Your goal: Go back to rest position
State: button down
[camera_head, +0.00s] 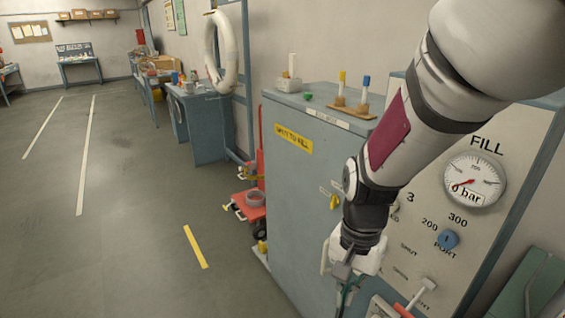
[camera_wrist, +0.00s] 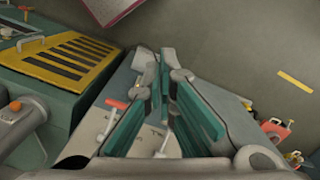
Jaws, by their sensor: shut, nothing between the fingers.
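My gripper (camera_head: 345,272) is at the lower end of my arm in the head view, in front of the grey-blue cabinet and left of the FILL panel (camera_head: 425,215). In the wrist view the teal-padded fingers of my gripper (camera_wrist: 163,80) come together at their tips with nothing between them. My arm hides part of the panel.
The cabinet (camera_head: 300,200) has small fittings on top. A red cart (camera_head: 250,205) stands at its left side. A white ring (camera_head: 218,52) hangs on the wall. A yellow slatted plate (camera_wrist: 62,58) lies left in the wrist view. The floor at left is clear.

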jog(key=s+d+r+n+t, duration=0.3)
jog(key=s+r, duration=0.2)
jog(key=r, duration=0.4)
jog(key=s+d+r+n+t, duration=0.3)
jog(key=s+d+r, duration=0.1)
jog(key=r, duration=0.5)
jog(key=shift+s+r+n, duration=0.3)
jog(key=shift+s+r, duration=0.1)
jog(key=shift+s, duration=0.3)
